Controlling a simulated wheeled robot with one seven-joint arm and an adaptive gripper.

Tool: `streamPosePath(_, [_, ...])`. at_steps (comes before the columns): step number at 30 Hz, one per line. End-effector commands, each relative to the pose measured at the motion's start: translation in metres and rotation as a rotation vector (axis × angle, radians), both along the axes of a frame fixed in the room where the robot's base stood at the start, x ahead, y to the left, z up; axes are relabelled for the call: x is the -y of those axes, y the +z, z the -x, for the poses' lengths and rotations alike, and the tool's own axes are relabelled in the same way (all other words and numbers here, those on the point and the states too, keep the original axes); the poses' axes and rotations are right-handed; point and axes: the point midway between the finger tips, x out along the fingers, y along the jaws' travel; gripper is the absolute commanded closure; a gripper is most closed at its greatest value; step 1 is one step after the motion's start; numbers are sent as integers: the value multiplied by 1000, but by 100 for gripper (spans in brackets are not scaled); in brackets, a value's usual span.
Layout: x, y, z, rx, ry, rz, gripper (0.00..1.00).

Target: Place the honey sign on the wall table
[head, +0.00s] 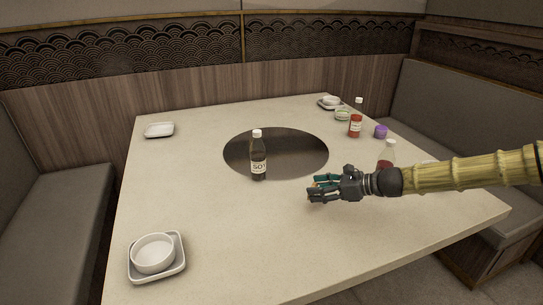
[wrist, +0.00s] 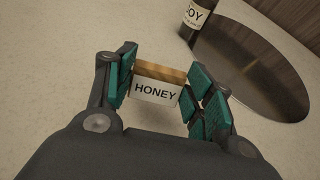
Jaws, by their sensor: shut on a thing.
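The honey sign (wrist: 157,90) is a small white card with black "HONEY" lettering and a wooden strip along its top. My gripper (wrist: 158,88) is shut on it, with teal finger pads on its left and right sides. In the head view my gripper (head: 316,189) is over the pale table (head: 210,215), to the right of the soy bottle; the sign is mostly hidden there by the fingers. I cannot tell whether the sign touches the table. No table labelled as the wall table can be told apart in these views.
A soy bottle (head: 258,158) stands at the edge of a dark round inset (head: 300,150). A red sauce bottle (head: 355,126), a purple-lidded jar (head: 380,132) and another bottle (head: 387,155) stand at the right. A white bowl (head: 153,254) on a square dish is front left. The table's front middle is clear.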

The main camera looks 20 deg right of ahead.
Motion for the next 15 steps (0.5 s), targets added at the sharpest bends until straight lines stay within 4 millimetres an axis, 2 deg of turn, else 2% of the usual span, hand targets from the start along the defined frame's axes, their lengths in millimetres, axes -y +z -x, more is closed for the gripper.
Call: streamPosePath(15, [-55,-9,-23,-2,3,0,63])
